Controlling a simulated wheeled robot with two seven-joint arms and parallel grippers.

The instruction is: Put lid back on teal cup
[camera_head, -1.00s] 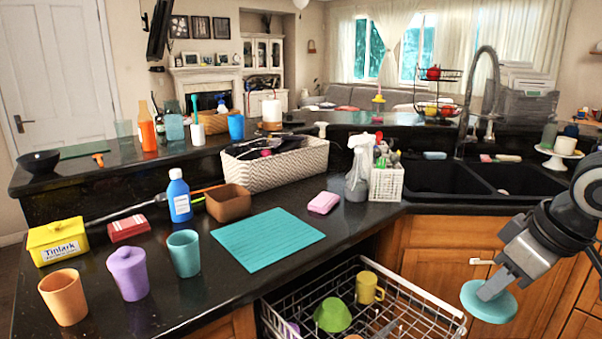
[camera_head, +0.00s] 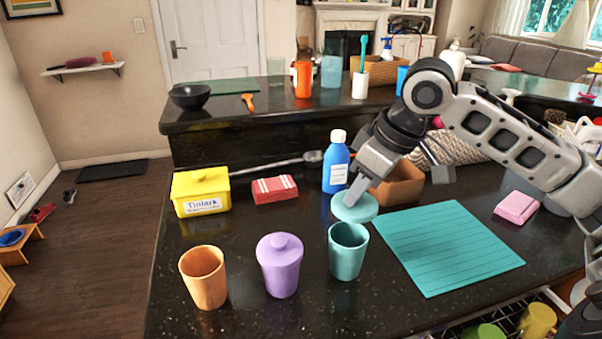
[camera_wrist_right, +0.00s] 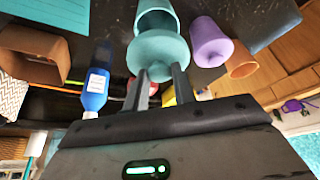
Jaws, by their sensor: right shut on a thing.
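The teal cup (camera_head: 348,254) stands upright and uncovered on the black counter, right of the lidded purple cup (camera_head: 279,266). My right gripper (camera_head: 356,192) is shut on the round teal lid (camera_head: 354,208). It holds the lid just behind and above the cup's far rim, apart from the opening in the head view. In the right wrist view the lid (camera_wrist_right: 158,52) sits between the fingertips (camera_wrist_right: 162,72) and overlaps part of the teal cup (camera_wrist_right: 156,16). My left gripper is not in view.
An open orange cup (camera_head: 203,278) stands at the left. A blue bottle (camera_head: 336,168) and a brown box (camera_head: 400,186) are close behind the lid. A yellow Tinlark box (camera_head: 201,192) and red sponge (camera_head: 275,189) sit behind the cups. A teal mat (camera_head: 448,245) lies right.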

